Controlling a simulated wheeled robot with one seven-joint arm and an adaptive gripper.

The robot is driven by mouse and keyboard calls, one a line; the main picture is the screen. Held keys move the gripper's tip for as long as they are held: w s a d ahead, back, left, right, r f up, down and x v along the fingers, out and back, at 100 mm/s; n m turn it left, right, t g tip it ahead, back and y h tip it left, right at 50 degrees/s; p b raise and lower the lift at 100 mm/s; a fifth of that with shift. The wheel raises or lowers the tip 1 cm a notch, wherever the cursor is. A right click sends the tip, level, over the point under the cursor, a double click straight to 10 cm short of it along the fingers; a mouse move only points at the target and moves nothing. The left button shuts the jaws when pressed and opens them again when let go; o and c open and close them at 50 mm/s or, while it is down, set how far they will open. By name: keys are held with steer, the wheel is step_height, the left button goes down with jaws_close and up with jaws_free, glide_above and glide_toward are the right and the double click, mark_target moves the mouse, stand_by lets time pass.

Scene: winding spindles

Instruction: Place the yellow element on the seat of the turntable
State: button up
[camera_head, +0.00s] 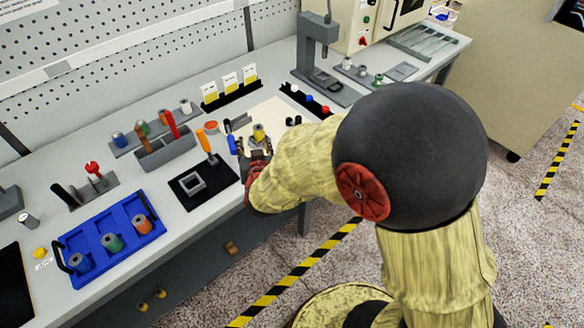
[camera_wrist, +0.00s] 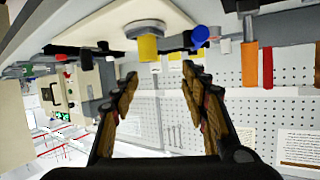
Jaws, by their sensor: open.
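The yellow element (camera_head: 259,131) stands on the pale board on the bench, just beyond my gripper (camera_head: 256,150) in the head view. In the wrist view, which is turned upside down, the yellow element (camera_wrist: 148,48) stands on a round grey-white disc (camera_wrist: 146,28), which looks like the turntable seat. My gripper (camera_wrist: 160,72) is open, with its two fingers spread and nothing between them. The element is ahead of the fingertips, apart from them. In the head view my arm and fingers hide part of the turntable.
A blue handle (camera_head: 232,144) stands close left of my gripper. A black mat (camera_head: 188,207) with a grey square frame, a blue tray (camera_head: 73,241) with several spools and a grey tool holder (camera_head: 165,154) lie further left. A grey press (camera_head: 312,60) stands behind.

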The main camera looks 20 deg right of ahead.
steer(key=s+a+r+n+g+y, duration=0.2)
steer(key=s+a+r+y, duration=0.1)
steer(key=s+r, duration=0.3)
steer(key=s+d+r+g, duration=0.2)
steer(key=s, duration=0.6)
steer(key=s+d+r+g, duration=0.2)
steer(key=s+d, duration=0.1)
steer(key=s, duration=0.5)
steer(key=s+d+r+n+g, duration=0.1)
steer(key=s+d+r+g, duration=0.1)
steer(key=s, duration=0.6)
steer(key=shift+d+r, duration=0.25)
steer(key=shift+r, duration=0.25)
